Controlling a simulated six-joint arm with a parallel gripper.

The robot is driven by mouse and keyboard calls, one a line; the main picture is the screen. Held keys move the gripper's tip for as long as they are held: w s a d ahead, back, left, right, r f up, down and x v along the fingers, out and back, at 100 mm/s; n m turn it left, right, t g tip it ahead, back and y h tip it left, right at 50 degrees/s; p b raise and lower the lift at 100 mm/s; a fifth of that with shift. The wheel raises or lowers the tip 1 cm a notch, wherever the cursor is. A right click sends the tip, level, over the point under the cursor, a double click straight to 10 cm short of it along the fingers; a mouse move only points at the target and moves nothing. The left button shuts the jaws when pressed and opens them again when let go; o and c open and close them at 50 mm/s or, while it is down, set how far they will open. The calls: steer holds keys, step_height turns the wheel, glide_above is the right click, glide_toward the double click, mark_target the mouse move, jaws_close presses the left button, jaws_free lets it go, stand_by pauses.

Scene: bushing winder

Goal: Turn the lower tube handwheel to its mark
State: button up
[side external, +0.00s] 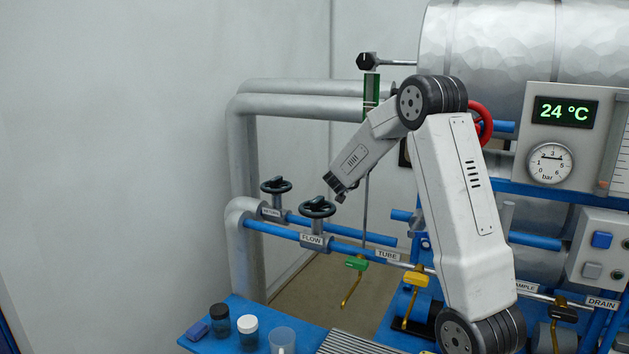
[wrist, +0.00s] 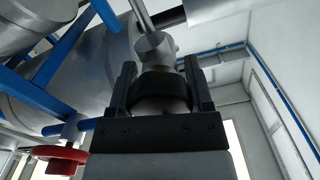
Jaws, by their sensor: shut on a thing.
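In the wrist view my gripper (wrist: 161,88) is shut on a dark, rounded part (wrist: 160,82), with one finger on each side. A grey fitting and a metal rod show just beyond it. I cannot tell whether this dark part is the lower tube handwheel, and no mark on it is visible. In the side external view my gripper (side external: 340,190) is close to the black handwheel (side external: 317,207) above the FLOW label; contact there cannot be made out. A second black handwheel (side external: 276,185) stands behind it to the left.
A red handwheel (side external: 486,124) is partly hidden behind my arm; a red handwheel (wrist: 60,158) also shows in the wrist view. Green (side external: 356,263) and yellow (side external: 416,280) valve levers hang from the lower pipes. Jars (side external: 248,332) stand at the front. The left wall side is clear.

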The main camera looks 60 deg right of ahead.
steer(key=shift+m, duration=0.3)
steer(key=o, duration=1.3)
steer(key=shift+c, duration=0.2)
steer(key=a, duration=0.8)
